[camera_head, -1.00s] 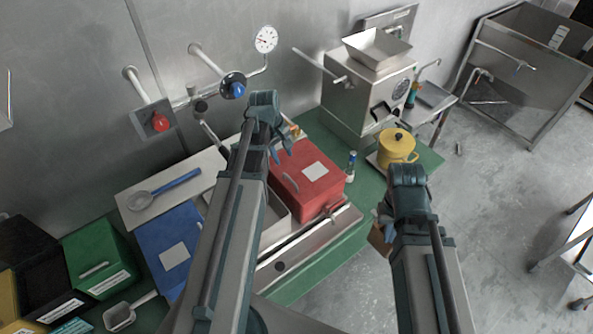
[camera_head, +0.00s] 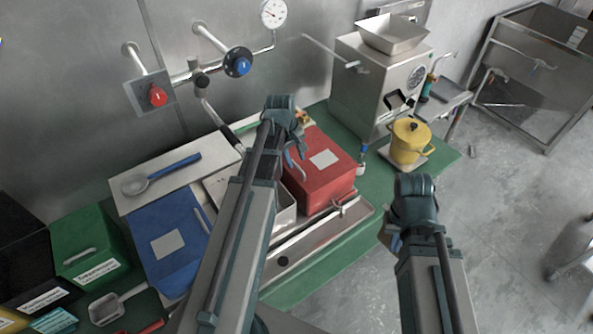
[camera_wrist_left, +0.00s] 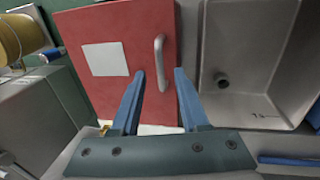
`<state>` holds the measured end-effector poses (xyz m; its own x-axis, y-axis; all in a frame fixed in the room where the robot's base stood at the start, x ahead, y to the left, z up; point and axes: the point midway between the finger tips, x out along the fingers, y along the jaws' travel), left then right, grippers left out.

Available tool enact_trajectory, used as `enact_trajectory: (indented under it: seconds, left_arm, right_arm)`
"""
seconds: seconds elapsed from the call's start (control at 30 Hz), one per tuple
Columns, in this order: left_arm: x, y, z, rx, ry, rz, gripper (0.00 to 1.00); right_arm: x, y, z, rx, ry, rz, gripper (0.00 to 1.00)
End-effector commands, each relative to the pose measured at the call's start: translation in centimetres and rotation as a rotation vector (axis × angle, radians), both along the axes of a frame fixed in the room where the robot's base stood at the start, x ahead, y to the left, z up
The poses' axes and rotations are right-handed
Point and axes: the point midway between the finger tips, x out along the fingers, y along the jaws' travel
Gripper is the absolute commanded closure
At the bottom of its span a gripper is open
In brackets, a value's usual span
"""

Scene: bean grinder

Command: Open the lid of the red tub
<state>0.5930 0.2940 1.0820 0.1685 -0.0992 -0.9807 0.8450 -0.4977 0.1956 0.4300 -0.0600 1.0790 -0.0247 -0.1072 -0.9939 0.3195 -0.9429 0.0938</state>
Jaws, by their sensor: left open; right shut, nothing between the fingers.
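The red tub (camera_head: 328,188) stands on the green table with its red lid (camera_head: 335,143) shut. The lid carries a white label (camera_head: 324,159) and a pale bar handle on its left side. In the left wrist view the handle (camera_wrist_left: 160,62) is just beyond my left gripper (camera_wrist_left: 158,75), whose two blue fingers are open and empty. The handle appears roughly in line with the gap between the fingers, not clearly between them. In the head view my left gripper (camera_head: 299,145) is over the tub's left edge. My right gripper (camera_head: 391,238) is shut and empty, right of the table's front edge.
An open metal basin (camera_wrist_left: 247,60) adjoins the tub. The steel grinder (camera_head: 382,80) and a yellow pot (camera_head: 408,143) stand to the right. A blue tub (camera_head: 170,245) and green bin (camera_head: 88,245) are at left. Pipes with a blue valve (camera_head: 239,63) run along the wall.

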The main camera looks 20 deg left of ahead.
Motion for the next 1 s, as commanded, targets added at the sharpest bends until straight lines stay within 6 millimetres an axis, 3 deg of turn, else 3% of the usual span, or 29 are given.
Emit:
enact_trajectory:
  seconds: [0.03,0.17,0.53,0.8,1.0]
  left_arm:
    - [0.2,-0.1,-1.4,0.000,0.000,0.000,0.55]
    - [0.4,-0.2,-2.5,0.000,0.000,0.000,0.55]
    - [0.5,-0.3,-2.7,0.000,0.000,0.001,0.55]
    - [0.5,-0.3,-2.7,0.000,0.000,0.000,1.00]
    - [0.5,-0.3,-2.7,0.000,0.000,0.000,1.00]
  right_arm:
    - [0.0,0.0,-1.4,-0.001,0.000,0.002,1.00]
    - [0.0,0.0,-2.5,-0.001,0.000,0.005,1.00]
    - [0.0,0.0,-2.7,-0.001,0.000,0.007,1.00]
    - [0.0,0.0,-2.7,-0.001,0.000,0.007,1.00]
    - [0.0,0.0,-2.7,-0.001,0.000,0.007,1.00]
